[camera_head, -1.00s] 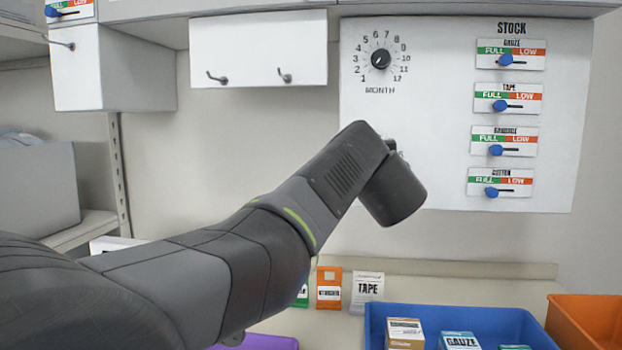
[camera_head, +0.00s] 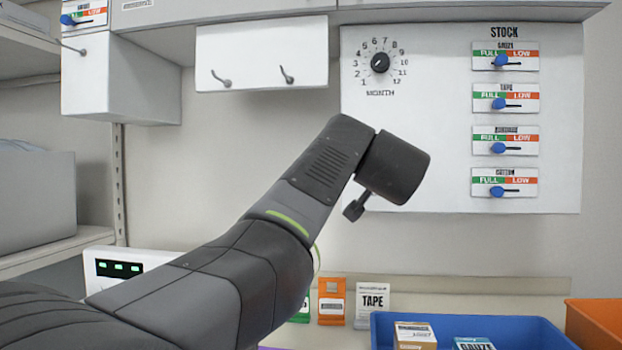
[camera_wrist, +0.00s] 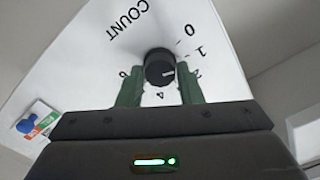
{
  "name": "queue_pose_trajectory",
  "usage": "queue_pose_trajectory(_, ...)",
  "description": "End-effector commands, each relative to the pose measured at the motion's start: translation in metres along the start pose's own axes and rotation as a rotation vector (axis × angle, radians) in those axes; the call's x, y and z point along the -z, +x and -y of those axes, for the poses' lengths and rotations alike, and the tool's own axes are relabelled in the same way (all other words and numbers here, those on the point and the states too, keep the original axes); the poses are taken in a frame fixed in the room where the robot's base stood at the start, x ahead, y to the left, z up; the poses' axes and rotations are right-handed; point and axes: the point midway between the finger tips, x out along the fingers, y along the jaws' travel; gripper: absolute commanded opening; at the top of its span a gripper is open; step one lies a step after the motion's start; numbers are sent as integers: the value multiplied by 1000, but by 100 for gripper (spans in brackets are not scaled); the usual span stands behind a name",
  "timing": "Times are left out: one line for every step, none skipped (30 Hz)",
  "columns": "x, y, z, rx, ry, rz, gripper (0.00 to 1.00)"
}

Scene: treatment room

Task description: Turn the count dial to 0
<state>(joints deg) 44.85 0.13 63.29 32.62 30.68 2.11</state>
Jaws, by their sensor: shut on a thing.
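The count dial (camera_wrist: 157,62) is a round black knob on a white panel under the word COUNT, which appears tilted in the wrist view. Numbers 0, 1 and 2 show to its right and 4 below it. A short white mark on the knob points right, roughly toward the 2. My gripper (camera_wrist: 160,76) has one green finger on each side of the knob and is shut on it. In the head view my arm hides the fingers and the count dial does not show.
A wall panel (camera_head: 430,150) carries a separate month dial (camera_head: 380,62) and several blue stock sliders. A white box with two hooks (camera_head: 262,52) hangs left of it. A blue bin (camera_head: 470,326) and an orange bin (camera_head: 598,322) stand at the lower right.

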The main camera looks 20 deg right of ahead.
Motion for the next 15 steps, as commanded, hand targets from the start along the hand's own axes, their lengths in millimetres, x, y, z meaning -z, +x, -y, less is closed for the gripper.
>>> queue_pose_trajectory(-4, 0, -2, 0, -45, 1, 10)
queue_pose_trajectory(-4, 0, -2, 1, -73, 1, 10)
queue_pose_trajectory(-4, 0, -2, 1, -110, 1, 10)
queue_pose_trajectory(-4, 0, -2, 1, -137, 0, 10)
queue_pose_trajectory(-3, 0, -2, 1, -165, 0, 10)
queue_pose_trajectory(-3, 0, -2, 0, -200, 0, 10)
queue_pose_trajectory(-3, 0, -2, 1, -225, 1, 10)
queue_pose_trajectory(-3, 0, -2, 1, -249, 1, 10)
queue_pose_trajectory(-3, 0, -1, 1, -282, 1, 10)
queue_pose_trajectory(-3, 0, -1, 1, -305, 1, 10)
queue_pose_trajectory(-3, 0, -1, 1, -326, 1, 10)
queue_pose_trajectory(-3, 0, -1, 0, -355, 1, 10)
queue_pose_trajectory(-3, 0, -1, 0, -375, 1, 10)
queue_pose_trajectory(-2, 0, -1, 0, -394, 1, 10)
queue_pose_trajectory(-2, 0, -1, 0, -417, 1, 10)
